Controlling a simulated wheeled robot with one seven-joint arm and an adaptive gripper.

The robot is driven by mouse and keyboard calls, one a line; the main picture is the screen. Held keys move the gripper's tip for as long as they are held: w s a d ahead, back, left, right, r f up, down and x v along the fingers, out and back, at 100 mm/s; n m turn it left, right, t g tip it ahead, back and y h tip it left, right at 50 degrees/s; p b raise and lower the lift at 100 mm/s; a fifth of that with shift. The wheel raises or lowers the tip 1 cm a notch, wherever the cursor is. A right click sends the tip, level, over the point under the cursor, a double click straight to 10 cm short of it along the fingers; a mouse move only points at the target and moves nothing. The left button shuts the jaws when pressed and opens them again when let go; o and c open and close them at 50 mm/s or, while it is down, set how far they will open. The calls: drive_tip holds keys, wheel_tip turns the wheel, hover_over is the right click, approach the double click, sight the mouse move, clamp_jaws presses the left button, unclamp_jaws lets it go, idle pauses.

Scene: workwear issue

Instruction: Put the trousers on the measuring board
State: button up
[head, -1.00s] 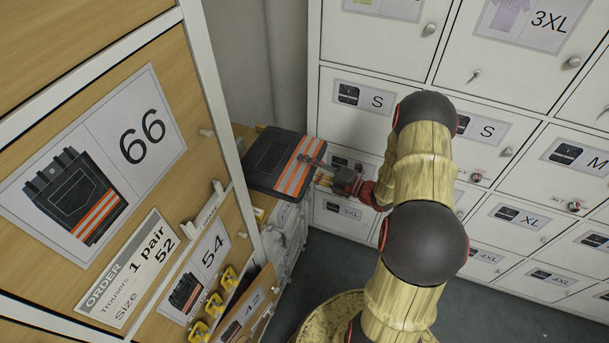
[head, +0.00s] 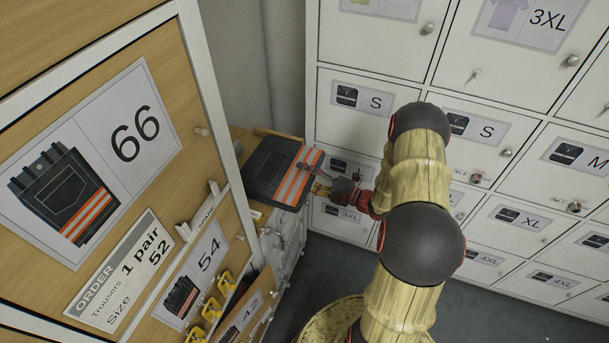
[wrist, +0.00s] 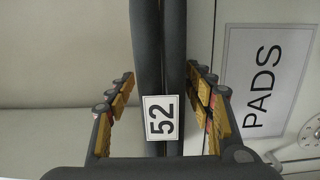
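The trousers (head: 268,168) are a folded dark bundle with orange and silver stripes. They lie over a wooden board (head: 240,139), which shows only at their edges. I cannot tell whether they touch it. My gripper (head: 314,178) is at their striped right end, one finger above and one below. In the wrist view, the trousers' folded edge (wrist: 146,50) runs between the fingertips of my gripper (wrist: 160,78), which are close against both sides. A white tag reading 52 (wrist: 161,117) is on that edge.
An order card (head: 121,270) reads trousers, 1 pair, size 52. Wooden fronts marked 66 (head: 135,132), 54 (head: 208,255) and 42 stand at left. White lockers (head: 370,45) stand behind my arm. A PADS label (wrist: 265,80) shows in the wrist view. Grey floor (head: 320,275) is open below.

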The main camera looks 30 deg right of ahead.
drive_tip(key=shift+r, duration=0.1)
drive_tip(key=p+v, duration=0.3)
drive_tip(key=v, duration=0.9)
idle(0.5)
